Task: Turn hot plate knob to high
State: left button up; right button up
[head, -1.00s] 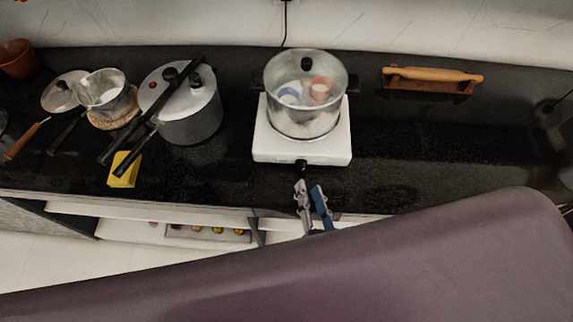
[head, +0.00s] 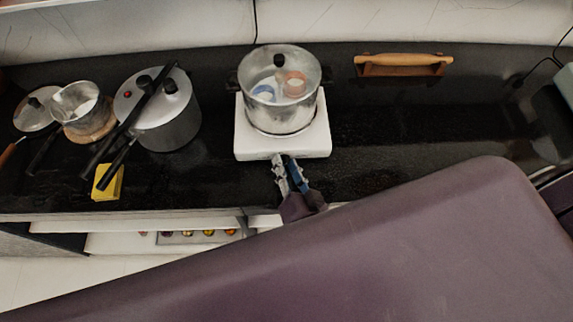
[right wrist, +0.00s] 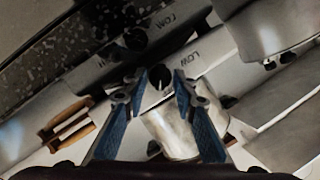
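The white hot plate (head: 283,147) stands on the black counter and carries a steel pot with a glass lid (head: 290,92). Its black knob (right wrist: 159,78) shows in the right wrist view, on the white front face beside the word LOW. My right gripper (head: 284,161) is at the front of the hot plate and covers the knob in the head view. In the right wrist view its blue fingers (right wrist: 160,76) are apart, one on each side of the knob. I cannot tell whether they touch it. My left gripper is out of view.
A pressure cooker (head: 165,112), a small saucepan (head: 82,108) and a yellow block (head: 108,183) stand left of the hot plate. A rolling pin on a wooden stand (head: 403,61) is at the back right. The counter right of the hot plate is clear.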

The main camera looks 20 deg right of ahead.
grip_shut()
jog(key=shift+f, duration=0.1)
jog(key=shift+s+d+f+m+t+y+b, duration=0.15)
jog(key=shift+m+t+y+b, duration=0.4)
jog(key=shift+m, duration=0.65)
jog(key=shift+f+m+t+y+b, duration=0.2)
jog(key=shift+m+t+y+b, duration=0.25)
jog(key=shift+m+b, duration=1)
jog(key=shift+m, duration=0.05)
jog(key=shift+r, duration=0.1)
